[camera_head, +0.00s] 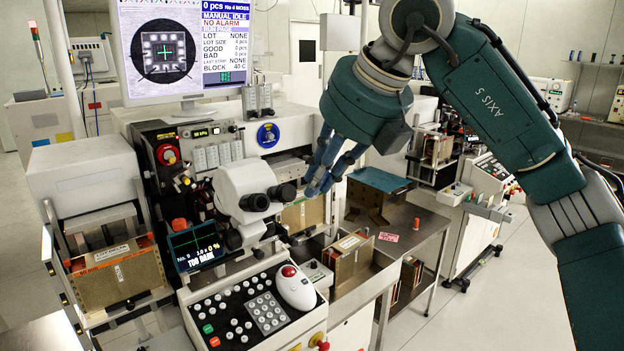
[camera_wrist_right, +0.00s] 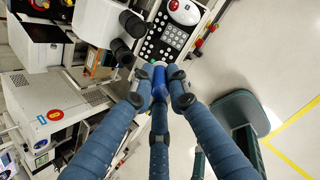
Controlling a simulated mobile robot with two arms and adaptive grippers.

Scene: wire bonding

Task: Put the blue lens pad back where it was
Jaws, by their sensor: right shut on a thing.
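My right gripper (camera_head: 325,180) comes in from the upper right in the head view, with its blue fingers pointing down just right of the microscope eyepieces. In the right wrist view the three fingers of the gripper (camera_wrist_right: 160,84) close together on a small bright blue piece, the blue lens pad (camera_wrist_right: 159,79). The fingers cover most of it, and I cannot make it out in the head view. The white microscope (camera_head: 243,188) has dark eyepieces (camera_head: 270,198) beside the fingers, apart from them as far as I can tell. My left gripper is in neither view.
A control panel (camera_head: 222,322) with a white trackball (camera_head: 296,288) lies below. A box with a teal top (camera_head: 378,180) stands on the metal side table (camera_head: 425,225). A brown magazine (camera_head: 348,256) stands nearer. A monitor (camera_head: 185,45) rises behind. Open floor lies at the right.

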